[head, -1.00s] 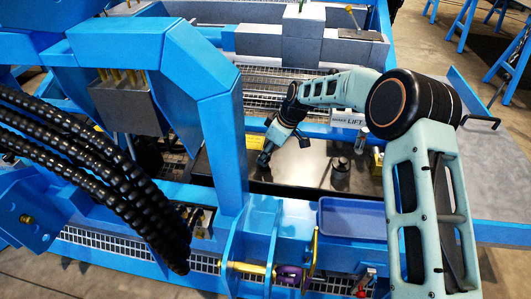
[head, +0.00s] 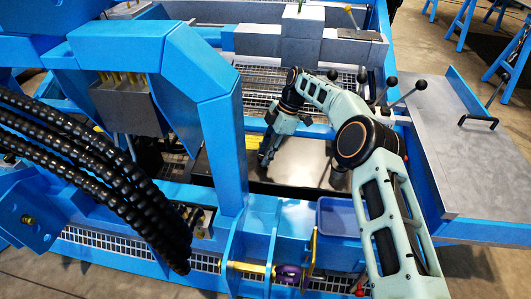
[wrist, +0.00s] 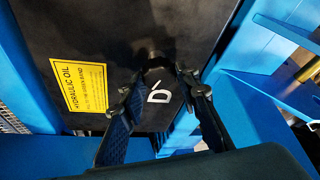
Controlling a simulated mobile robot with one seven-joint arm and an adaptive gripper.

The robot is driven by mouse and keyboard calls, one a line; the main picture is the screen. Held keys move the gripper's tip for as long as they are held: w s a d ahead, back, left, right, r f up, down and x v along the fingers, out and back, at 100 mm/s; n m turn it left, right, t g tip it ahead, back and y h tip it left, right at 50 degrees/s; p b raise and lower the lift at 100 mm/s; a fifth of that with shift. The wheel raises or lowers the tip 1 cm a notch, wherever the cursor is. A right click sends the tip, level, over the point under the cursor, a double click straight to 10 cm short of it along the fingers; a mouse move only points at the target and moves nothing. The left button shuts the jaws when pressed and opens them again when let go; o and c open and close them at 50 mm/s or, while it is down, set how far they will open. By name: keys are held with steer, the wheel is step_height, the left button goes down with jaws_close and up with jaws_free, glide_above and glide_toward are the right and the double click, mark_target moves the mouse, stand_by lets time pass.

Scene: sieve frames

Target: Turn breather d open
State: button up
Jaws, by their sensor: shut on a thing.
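My gripper (wrist: 158,72) is shut on a dark round cap, breather d (wrist: 152,55), in the wrist view. The fingers close on either side of it, and most of the cap is hidden between and behind the fingertips. A white letter D (wrist: 158,96) is marked on the black tank top (wrist: 120,30) beside it. In the head view my gripper (head: 266,158) points down at the left end of the tank top (head: 305,160); the breather is too small and covered to make out there. I cannot tell how far it is turned.
A yellow hydraulic oil label (wrist: 80,87) lies on the tank in the wrist view. A blue frame post (head: 215,135) stands close left of my gripper. A blue tray (head: 340,218) sits at the front. Black-knobbed levers (head: 405,93) stand at the right.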

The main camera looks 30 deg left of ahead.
steer(key=shift+n, duration=0.6)
stand_by(0.3)
steer(key=o, duration=1.2)
steer(key=shift+c, duration=0.2)
steer(key=shift+r+m, duration=0.1)
steer(key=shift+m, duration=0.4)
